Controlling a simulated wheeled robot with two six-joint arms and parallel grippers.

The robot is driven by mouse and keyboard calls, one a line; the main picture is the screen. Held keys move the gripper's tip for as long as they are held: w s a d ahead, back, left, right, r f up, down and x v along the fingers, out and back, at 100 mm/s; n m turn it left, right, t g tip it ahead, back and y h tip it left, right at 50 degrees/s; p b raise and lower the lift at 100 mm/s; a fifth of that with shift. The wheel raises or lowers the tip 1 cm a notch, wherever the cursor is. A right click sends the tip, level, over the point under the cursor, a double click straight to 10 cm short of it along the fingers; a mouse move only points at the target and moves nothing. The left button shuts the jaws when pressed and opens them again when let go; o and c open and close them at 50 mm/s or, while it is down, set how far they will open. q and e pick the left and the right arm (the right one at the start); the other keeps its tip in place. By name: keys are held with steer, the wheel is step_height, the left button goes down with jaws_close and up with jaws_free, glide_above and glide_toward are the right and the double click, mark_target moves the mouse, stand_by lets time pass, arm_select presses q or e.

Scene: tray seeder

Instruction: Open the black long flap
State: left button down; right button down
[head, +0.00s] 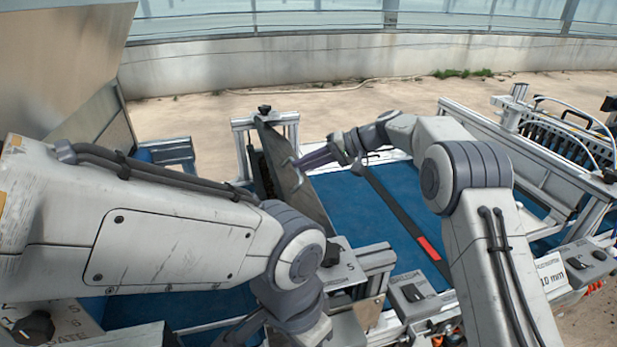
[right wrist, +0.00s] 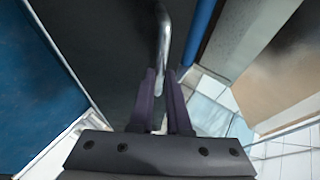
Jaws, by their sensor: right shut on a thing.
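The black long flap (head: 312,200) is a dark narrow panel standing steeply tilted along the left side of a blue belt. It has a bent metal handle (head: 292,172) on its face. My right gripper (head: 304,162) reaches in from the right and is shut on this handle. In the right wrist view, the purple fingers (right wrist: 161,100) close on either side of the metal handle (right wrist: 163,45), with the dark flap face (right wrist: 95,50) behind. My left arm crosses the lower left of the head view; its gripper fingers are not visible.
The blue belt (head: 365,215) runs below the flap, with a dark strip (head: 397,202) with a red section lying across it. Metal frame posts (head: 240,150) stand at the flap's far end. Control boxes with knobs (head: 585,262) line the near side.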

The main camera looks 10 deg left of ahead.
arm_select(q)
steer(key=shift+w+a, duration=0.1)
steer(key=shift+w, duration=0.25)
arm_select(e)
steer(key=w+d+f+y, duration=0.1)
steer(key=w+d+f, duration=0.1)
steer(key=d, duration=0.4)
steer(key=w+d+f+m+y, duration=0.1)
steer(key=w+d+f, duration=0.1)
steer(key=d, duration=0.4)
steer(key=shift+w+g+y, duration=0.3)
steer(key=shift+w+g, duration=0.1)
steer(key=shift+w, duration=0.35)
arm_select(q)
steer(key=shift+a, duration=0.1)
arm_select(e)
steer(key=shift+w+d, duration=0.1)
steer(key=shift+d, duration=0.15)
steer(key=c, duration=1.2)
jaws_free()
steer(key=o, duration=0.3)
steer(key=shift+w+d+f, duration=0.1)
steer(key=shift+d, duration=0.05)
arm_select(q)
steer(key=shift+w+d, duration=0.1)
steer(key=shift+d, duration=0.1)
arm_select(e)
steer(key=shift+a+r, duration=0.2)
steer(key=shift+a, duration=0.1)
